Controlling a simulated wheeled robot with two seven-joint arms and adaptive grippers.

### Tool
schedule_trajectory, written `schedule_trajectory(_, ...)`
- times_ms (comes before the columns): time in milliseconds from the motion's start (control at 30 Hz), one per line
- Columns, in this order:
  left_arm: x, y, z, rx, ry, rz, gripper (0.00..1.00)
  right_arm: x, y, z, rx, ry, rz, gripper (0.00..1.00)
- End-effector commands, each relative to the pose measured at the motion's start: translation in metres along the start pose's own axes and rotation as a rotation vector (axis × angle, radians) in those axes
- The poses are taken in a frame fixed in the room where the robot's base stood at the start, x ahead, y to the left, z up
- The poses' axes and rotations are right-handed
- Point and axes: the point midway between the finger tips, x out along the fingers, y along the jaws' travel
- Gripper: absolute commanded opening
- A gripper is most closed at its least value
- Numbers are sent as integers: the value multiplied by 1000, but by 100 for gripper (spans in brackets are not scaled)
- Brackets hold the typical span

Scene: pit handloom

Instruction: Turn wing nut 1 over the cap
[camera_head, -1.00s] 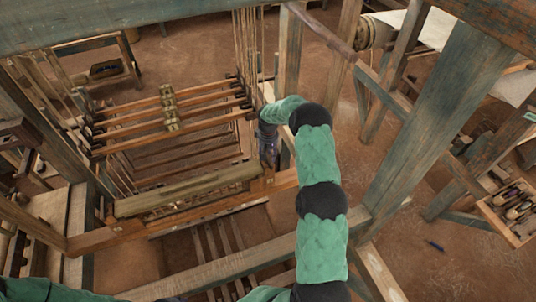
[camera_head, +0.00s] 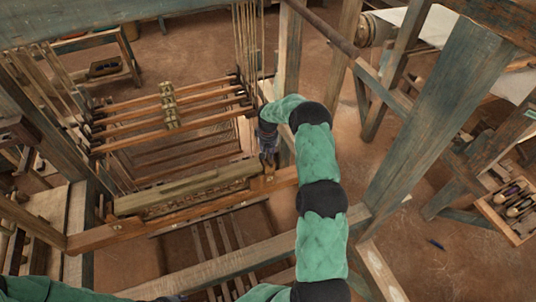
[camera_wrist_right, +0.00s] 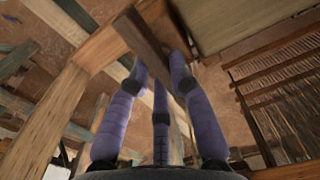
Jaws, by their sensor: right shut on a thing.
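The cap (camera_head: 190,188) is the long pale wooden bar across the front of the loom; it also shows in the wrist view (camera_wrist_right: 235,22). My right gripper (camera_head: 268,162) points down at the cap's right end. In the wrist view its purple-grey fingers (camera_wrist_right: 160,80) are closed around a wooden piece at the cap's end. Wing nut 1 is at the fingertips, mostly hidden by them, so its exact angle cannot be told. My left gripper does not show; only part of the green left arm is at the lower left.
Thin wooden shafts (camera_head: 170,115) hang behind the cap, with cords (camera_head: 246,40) close to my right wrist. A thick post (camera_head: 440,110) stands right of my right arm. A tool tray (camera_head: 515,212) is at the far right.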

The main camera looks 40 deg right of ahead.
Motion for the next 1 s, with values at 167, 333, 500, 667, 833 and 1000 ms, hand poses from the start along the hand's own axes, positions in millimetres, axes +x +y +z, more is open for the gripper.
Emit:
schedule_trajectory(167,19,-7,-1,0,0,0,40,3,1,-1,94,4,1,0)
schedule_trajectory(333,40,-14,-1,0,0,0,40,5,2,0,232,4,0,0)
schedule_trajectory(500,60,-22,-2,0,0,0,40,5,2,1,393,4,-1,0)
schedule_trajectory(667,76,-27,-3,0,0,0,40,4,3,2,545,4,-1,0)
schedule_trajectory(833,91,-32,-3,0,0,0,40,3,4,3,707,4,-1,0)
schedule_trajectory(1000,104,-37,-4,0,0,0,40,3,4,5,868,3,-1,0)
